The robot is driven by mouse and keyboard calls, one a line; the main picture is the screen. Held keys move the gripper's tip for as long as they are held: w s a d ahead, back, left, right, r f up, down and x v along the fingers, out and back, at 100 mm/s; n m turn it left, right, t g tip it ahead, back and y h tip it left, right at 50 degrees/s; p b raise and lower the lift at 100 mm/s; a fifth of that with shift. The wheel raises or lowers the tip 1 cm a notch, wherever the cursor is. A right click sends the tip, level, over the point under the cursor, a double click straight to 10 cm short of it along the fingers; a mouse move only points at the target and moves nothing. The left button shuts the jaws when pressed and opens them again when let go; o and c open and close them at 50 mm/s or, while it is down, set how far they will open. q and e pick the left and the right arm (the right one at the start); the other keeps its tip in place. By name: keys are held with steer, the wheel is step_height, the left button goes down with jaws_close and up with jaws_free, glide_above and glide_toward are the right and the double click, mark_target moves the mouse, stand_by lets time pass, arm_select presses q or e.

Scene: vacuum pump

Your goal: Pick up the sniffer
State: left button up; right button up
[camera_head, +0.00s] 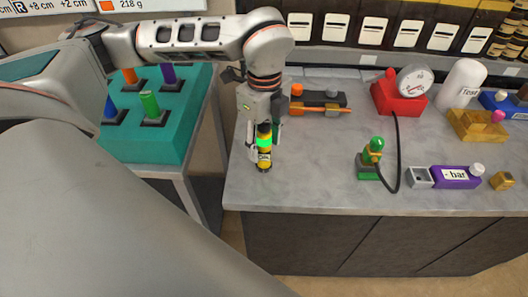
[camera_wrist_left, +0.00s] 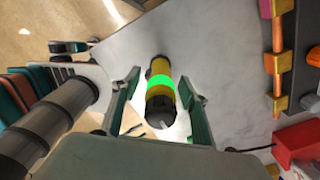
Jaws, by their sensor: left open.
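A yellow-and-black cylinder with a bright green band, which looks like the sniffer (camera_head: 264,156), stands near the left front edge of the grey counter. My left gripper (camera_head: 262,138) reaches down over it from above. In the left wrist view, the sniffer (camera_wrist_left: 160,87) lies between the two open fingers of the left gripper (camera_wrist_left: 161,92), with a gap visible on each side. The gripper partly hides the sniffer's upper part in the head view. My right gripper is in neither view.
A teal peg block (camera_head: 180,135) stands on a separate table at left. Behind the sniffer is a rack with an orange rod (camera_head: 318,107). A red gauge (camera_head: 398,97), a green-and-yellow fitting (camera_head: 371,160) and a purple bar (camera_head: 455,177) stand to the right. The counter (camera_head: 310,170) between is clear.

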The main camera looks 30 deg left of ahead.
arm_select(q)
jaws_close()
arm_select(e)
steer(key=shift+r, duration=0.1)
arm_select(q)
steer(key=shift+r, duration=0.2)
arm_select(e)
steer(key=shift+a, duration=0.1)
